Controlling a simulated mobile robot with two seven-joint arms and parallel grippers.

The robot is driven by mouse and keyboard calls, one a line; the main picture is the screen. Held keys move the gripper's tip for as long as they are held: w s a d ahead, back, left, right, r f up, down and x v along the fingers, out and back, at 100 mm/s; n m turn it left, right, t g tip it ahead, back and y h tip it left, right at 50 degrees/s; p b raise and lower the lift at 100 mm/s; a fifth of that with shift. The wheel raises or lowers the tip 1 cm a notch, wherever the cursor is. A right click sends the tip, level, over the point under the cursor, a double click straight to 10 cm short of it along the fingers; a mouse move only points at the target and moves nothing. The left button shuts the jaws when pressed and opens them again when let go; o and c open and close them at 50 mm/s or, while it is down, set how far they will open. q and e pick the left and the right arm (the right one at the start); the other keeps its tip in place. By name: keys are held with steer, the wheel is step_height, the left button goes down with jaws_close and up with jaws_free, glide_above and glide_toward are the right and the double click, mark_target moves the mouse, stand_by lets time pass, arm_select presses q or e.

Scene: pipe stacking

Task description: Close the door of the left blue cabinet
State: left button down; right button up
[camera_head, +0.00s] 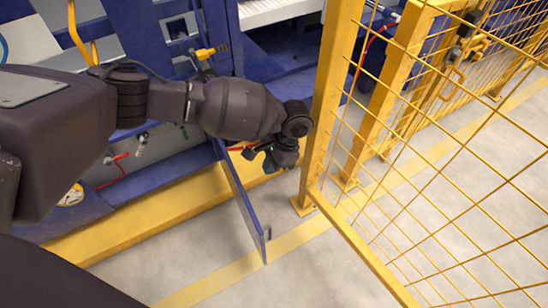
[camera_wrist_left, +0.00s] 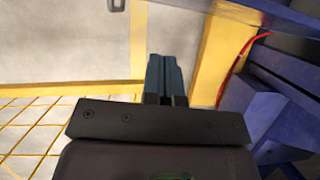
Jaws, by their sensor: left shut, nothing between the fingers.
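The blue cabinet (camera_head: 75,218) stands at the left in the head view, with its front open. Its blue door (camera_head: 243,206) stands open, sticking out over the floor and seen almost edge-on. My left gripper (camera_head: 251,152) is shut and empty, on the right side of the door near its cabinet end. I cannot tell whether it touches the door. In the left wrist view its two dark fingers (camera_wrist_left: 164,72) are together. My right gripper is not in view.
A yellow post (camera_head: 328,100) and yellow mesh fence (camera_head: 450,180) stand close to the right of my left gripper. A yellow beam (camera_head: 150,222) runs along the cabinet's foot. Red hoses (camera_head: 122,170) and blue frame parts lie behind. Grey floor (camera_head: 310,265) is clear in front.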

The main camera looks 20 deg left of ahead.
arm_select(q)
steer(key=s+a+f+b, duration=0.2)
steer(key=s+a+f, duration=0.2)
steer(key=f, duration=0.1)
steer(key=shift+s, duration=0.2)
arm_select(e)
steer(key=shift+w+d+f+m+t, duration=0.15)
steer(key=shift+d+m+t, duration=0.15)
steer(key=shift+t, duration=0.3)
arm_select(q)
steer(key=shift+r, duration=0.1)
